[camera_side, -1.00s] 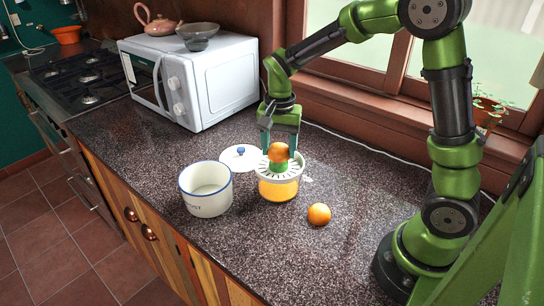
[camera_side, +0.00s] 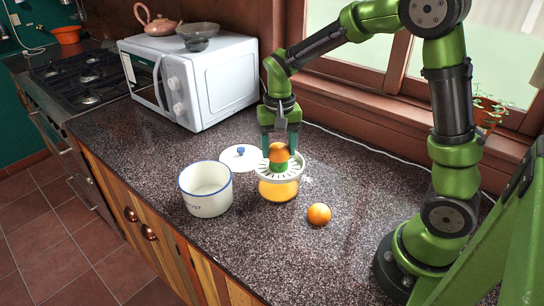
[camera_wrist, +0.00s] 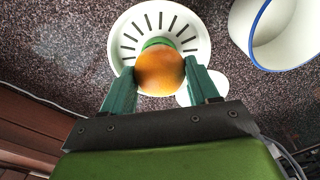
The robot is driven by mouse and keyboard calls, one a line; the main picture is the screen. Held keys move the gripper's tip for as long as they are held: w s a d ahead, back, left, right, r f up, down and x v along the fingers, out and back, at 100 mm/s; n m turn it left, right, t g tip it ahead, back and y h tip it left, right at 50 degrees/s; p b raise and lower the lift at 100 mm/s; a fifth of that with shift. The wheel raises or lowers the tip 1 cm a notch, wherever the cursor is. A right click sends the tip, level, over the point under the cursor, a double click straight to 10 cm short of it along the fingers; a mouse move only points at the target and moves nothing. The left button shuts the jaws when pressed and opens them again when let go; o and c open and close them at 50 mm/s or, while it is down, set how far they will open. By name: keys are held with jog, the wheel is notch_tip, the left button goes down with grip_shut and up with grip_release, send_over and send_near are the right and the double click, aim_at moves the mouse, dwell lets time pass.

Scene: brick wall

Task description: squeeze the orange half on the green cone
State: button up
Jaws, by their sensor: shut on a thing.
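An orange half (camera_side: 279,152) is between the fingers of my gripper (camera_side: 279,147), and it also shows in the wrist view (camera_wrist: 159,70). My gripper (camera_wrist: 160,84) is shut on it from both sides. The orange half is directly over the green cone (camera_side: 279,167) and appears to touch it. Only a green edge of the cone (camera_wrist: 156,42) shows in the wrist view. The cone stands in the white slotted juicer dish (camera_side: 262,173), above a bowl (camera_side: 278,191) with orange colour in it. The contact face under the orange is hidden.
A second orange piece (camera_side: 319,214) lies on the counter to the right of the juicer. A white pot with a blue rim (camera_side: 207,199) stands close on the left. A white lid (camera_side: 236,164) lies behind it. A white microwave (camera_side: 215,85) is at the back left. The counter front right is clear.

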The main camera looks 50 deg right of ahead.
jog(key=m, duration=0.3)
jog(key=shift+s, duration=0.1)
jog(key=shift+m, duration=0.3)
jog(key=m, duration=0.3)
jog(key=shift+f, duration=0.15)
jog(key=shift+r, duration=2.55)
jog(key=shift+r, duration=0.1)
jog(key=shift+r, duration=1.4)
